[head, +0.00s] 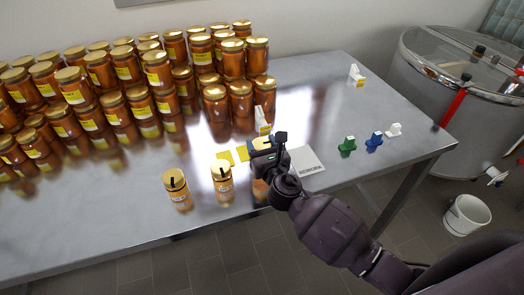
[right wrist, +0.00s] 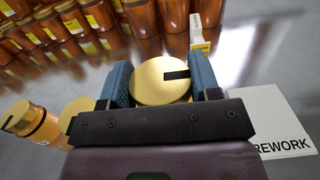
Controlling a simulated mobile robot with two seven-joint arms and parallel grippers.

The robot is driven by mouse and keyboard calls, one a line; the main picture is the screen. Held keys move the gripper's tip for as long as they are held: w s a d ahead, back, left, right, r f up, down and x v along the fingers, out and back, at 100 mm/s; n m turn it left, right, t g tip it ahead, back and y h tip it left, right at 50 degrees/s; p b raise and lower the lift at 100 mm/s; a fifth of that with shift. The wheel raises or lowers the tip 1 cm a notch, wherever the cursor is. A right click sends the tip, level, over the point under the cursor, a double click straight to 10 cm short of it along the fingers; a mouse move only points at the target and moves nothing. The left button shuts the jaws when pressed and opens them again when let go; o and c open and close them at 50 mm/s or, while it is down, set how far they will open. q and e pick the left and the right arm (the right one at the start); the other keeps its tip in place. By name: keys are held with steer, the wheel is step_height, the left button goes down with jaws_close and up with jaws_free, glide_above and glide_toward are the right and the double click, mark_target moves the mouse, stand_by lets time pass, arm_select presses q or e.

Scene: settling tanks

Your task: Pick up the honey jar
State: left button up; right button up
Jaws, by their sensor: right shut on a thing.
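My right gripper (head: 266,153) is over the front middle of the steel table. In the right wrist view, its blue fingers (right wrist: 160,85) are shut on a honey jar, one on each side of its gold lid (right wrist: 155,78) with a black mark. In the head view the gripper mostly hides this jar; I cannot tell whether it touches the table. Two more honey jars with black-marked gold lids stand left of it, one near (head: 223,184) and one farther left (head: 177,190). My left gripper is not in view.
Many stacked honey jars (head: 158,75) fill the table's back left. A white REWORK card (head: 306,162) lies right of the gripper. Green (head: 347,145), blue (head: 374,140) and white (head: 394,130) small pieces stand farther right. A steel tank (head: 450,85) stands beyond the table.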

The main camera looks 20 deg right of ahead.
step_height(320, 180, up, 8)
steer(key=shift+f+p, duration=0.1)
steer(key=shift+p, duration=1.05)
step_height(320, 180, up, 6)
steer(key=p, duration=0.1)
steer(key=w+d+r+m+g+h+b, duration=0.15)
steer(key=d+m+h+b, duration=0.4)
steer(key=d, duration=0.95)
steer(key=shift+n+h, duration=0.65)
steer(key=f+b, duration=0.2)
steer(key=f, duration=0.4)
steer(key=f+b, duration=0.3)
steer(key=f, duration=0.3)
steer(key=f+b, duration=0.2)
steer(key=f, duration=0.5)
steer(key=shift+w+a+b, duration=0.2)
steer(key=shift+w+b, duration=0.1)
steer(key=shift+w, duration=0.1)
steer(key=shift+f, duration=0.1)
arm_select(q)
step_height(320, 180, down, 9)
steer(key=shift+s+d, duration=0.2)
arm_select(e)
steer(key=shift+t, duration=0.25)
